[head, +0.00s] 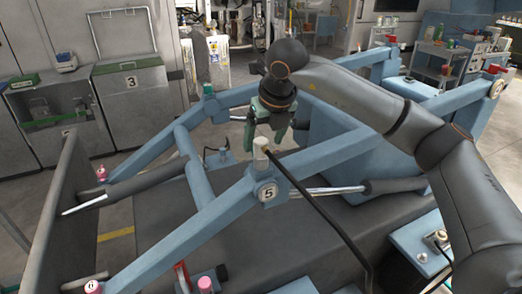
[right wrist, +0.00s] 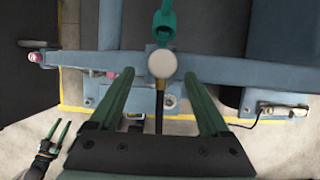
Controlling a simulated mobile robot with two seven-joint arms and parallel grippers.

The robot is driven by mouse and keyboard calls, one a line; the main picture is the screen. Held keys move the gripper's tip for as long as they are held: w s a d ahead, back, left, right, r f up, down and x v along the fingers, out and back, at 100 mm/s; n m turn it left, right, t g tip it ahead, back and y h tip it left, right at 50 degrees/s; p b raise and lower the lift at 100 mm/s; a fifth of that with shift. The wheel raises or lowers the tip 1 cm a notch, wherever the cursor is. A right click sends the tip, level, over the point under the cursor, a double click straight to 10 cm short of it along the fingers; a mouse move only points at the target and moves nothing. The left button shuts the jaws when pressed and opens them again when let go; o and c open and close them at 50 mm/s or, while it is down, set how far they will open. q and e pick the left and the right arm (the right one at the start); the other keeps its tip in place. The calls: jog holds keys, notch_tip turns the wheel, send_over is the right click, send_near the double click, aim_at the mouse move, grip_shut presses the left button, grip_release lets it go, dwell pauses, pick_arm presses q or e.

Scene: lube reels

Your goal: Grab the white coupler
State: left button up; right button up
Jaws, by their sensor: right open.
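The white coupler (head: 261,147) stands on top of the blue frame beam, just above the round plate marked 5, with a black hose running from it. My right gripper (head: 265,137) is open and empty, pointing down close above the coupler. In the right wrist view, the round white top of the coupler (right wrist: 161,63) shows ahead of and between the two green fingertips (right wrist: 159,72), with no visible grip on it. My left gripper (right wrist: 63,121) shows at the lower left of the right wrist view, its green fingers apart and empty.
Blue beams (head: 190,235) run around the coupler. A teal coupler (head: 208,90) stands on another beam, and pink ones (head: 102,174) sit at the left. The black hose (head: 325,212) trails down to the right. Grey bins (head: 132,100) stand behind at left.

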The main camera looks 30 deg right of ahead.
aim_at(261, 150)
jog(key=shift+w+f+p, duration=0.3)
jog(key=shift+f, duration=0.3)
jog(key=p+x, duration=0.1)
jog(key=x, duration=0.3)
jog(key=shift+w+d+f, duration=0.1)
jog(key=shift+c, duration=0.2)
grip_shut()
